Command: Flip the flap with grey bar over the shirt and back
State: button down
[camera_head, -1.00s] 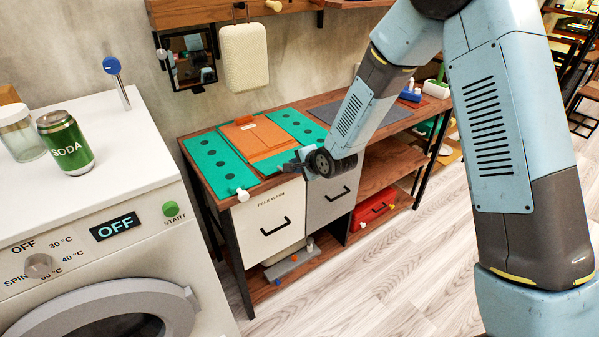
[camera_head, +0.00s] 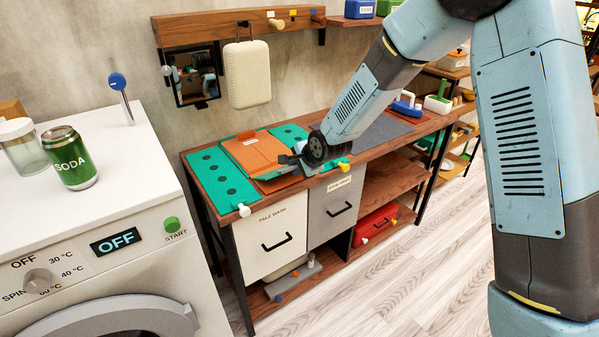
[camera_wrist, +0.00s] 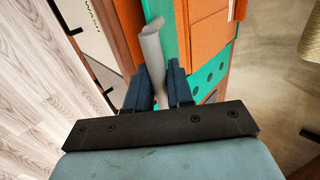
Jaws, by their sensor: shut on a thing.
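A green folding board with dark dots lies on the wooden bench; its left panel (camera_head: 220,177) is flat. The orange shirt (camera_head: 257,150) lies over its middle. In the wrist view, a grey bar (camera_wrist: 151,46) runs along the green flap (camera_wrist: 168,28), with orange cloth (camera_wrist: 206,33) beside it. My gripper (camera_wrist: 159,82) is shut on the grey bar, with a dark finger on each side. In the head view my gripper (camera_head: 289,160) is at the board's front right, and the wrist hides the bar and part of the right panel.
A white knob (camera_head: 244,210) and a yellow knob (camera_head: 344,166) stick out at the bench's front edge. A dark mat (camera_head: 385,131) lies to the right. The washing machine (camera_head: 95,225) stands at left, with a soda can (camera_head: 70,158) on top.

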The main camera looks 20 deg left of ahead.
jog(key=shift+w+a+r+g+h, duration=0.2)
jog(key=shift+a+r+h, duration=0.05)
jog(key=shift+r, duration=0.3)
jog(key=shift+w+a+r+g+h, duration=0.2)
jog(key=shift+w+a+r, duration=0.05)
jog(key=shift+r, duration=0.3)
jog(key=shift+w+a+r+g+h, duration=0.2)
jog(key=shift+a+r+h, duration=0.05)
jog(key=shift+r, duration=0.3)
jog(key=shift+g+h, duration=0.4)
jog(key=shift+h, duration=0.3)
jog(key=shift+w+a+r, duration=0.5)
jog(key=shift+a+r, duration=0.05)
jog(key=shift+r, duration=0.15)
jog(key=shift+w+a+r, duration=0.5)
jog(key=shift+a+r, duration=0.05)
jog(key=shift+r, duration=0.15)
jog(key=shift+a, duration=0.1)
jog(key=c, duration=1.9)
grip_release()
jog(key=shift+w+a+r+g+h, duration=0.6)
jog(key=shift+w+a+r, duration=0.35)
jog(key=shift+w+a, duration=0.25)
jog(key=shift+o, duration=0.2)
jog(key=shift+a, duration=0.1)
